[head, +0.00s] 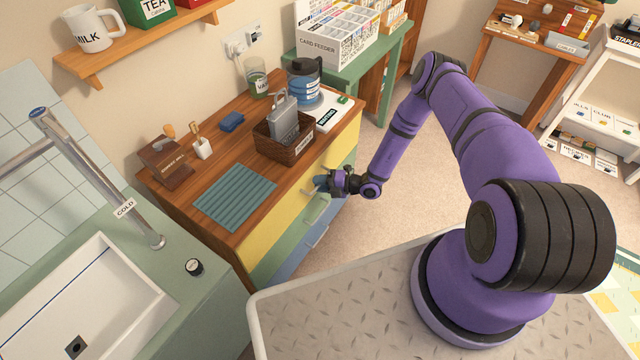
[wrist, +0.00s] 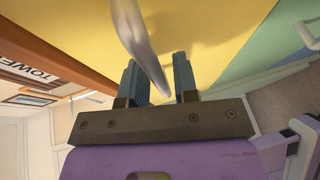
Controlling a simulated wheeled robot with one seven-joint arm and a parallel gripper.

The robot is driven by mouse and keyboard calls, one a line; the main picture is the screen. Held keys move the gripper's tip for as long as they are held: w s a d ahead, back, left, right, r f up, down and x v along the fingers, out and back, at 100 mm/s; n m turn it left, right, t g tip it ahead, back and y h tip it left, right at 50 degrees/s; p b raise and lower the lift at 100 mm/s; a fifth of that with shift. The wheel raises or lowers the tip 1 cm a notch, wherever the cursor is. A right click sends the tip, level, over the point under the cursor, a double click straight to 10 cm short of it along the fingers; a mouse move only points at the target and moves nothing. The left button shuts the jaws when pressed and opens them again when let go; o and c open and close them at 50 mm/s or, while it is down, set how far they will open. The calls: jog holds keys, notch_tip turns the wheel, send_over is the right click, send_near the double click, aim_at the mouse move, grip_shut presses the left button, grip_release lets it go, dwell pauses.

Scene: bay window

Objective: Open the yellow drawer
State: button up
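The yellow drawer (head: 272,226) is the top one in the wooden-topped cabinet, and its front looks flush with the cabinet. Its yellow face also fills the top of the wrist view (wrist: 215,35). The pale drawer handle (wrist: 140,40) runs between my fingers. My gripper (head: 321,184) is at the front of the yellow drawer, its two dark blue fingers (wrist: 158,80) drawn close together on either side of the handle. In the head view my gripper partly hides the handle.
A green drawer (head: 285,241) and a blue drawer (head: 294,263) with their own handles lie below. On the cabinet top (head: 215,175) are a brown basket (head: 270,142), a teal mat (head: 236,195) and a coffee jug. The carpet in front of the drawers is clear.

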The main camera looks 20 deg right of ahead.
grip_shut()
jog(key=s+d, duration=1.2)
jog(key=s, duration=0.4)
jog(key=shift+d, duration=0.2)
jog(key=shift+s, duration=0.1)
jog(key=shift+o, duration=1.3)
grip_release()
jog(key=v, duration=1)
jog(key=shift+d, duration=0.35)
jog(key=shift+s, duration=0.1)
